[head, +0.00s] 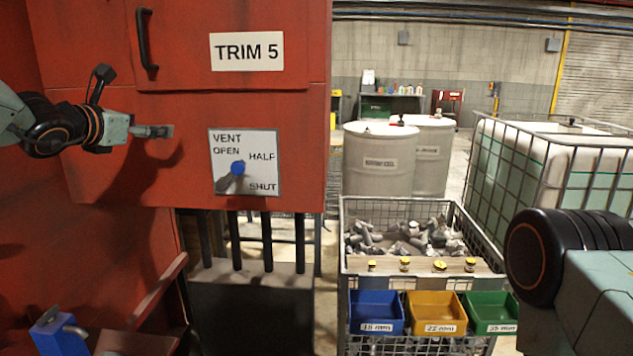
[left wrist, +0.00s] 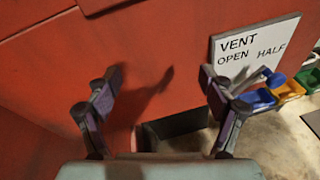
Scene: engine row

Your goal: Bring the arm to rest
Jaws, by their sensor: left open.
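My left gripper (head: 165,131) is in front of the red cabinet (head: 180,105), left of the vent plate, with its fingers pointing right in the head view. In the left wrist view its two fingers (left wrist: 163,95) are spread apart with nothing between them. The white vent plate (head: 262,145) reads OPEN, HALF and SHUT and carries a blue-tipped knob (head: 237,168). The plate also shows at the right of the left wrist view (left wrist: 240,50). The gripper is apart from the knob. My right arm (head: 575,270) shows at the right edge; its gripper is out of view.
A wire cage (head: 343,235) holds grey metal parts, with a blue bin (head: 376,312), a yellow bin (head: 436,313) and a green bin (head: 491,313) at its front. Drums (head: 378,175) and a caged white tank (head: 560,170) stand behind. A black handle (head: 143,40) sticks out above my left gripper.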

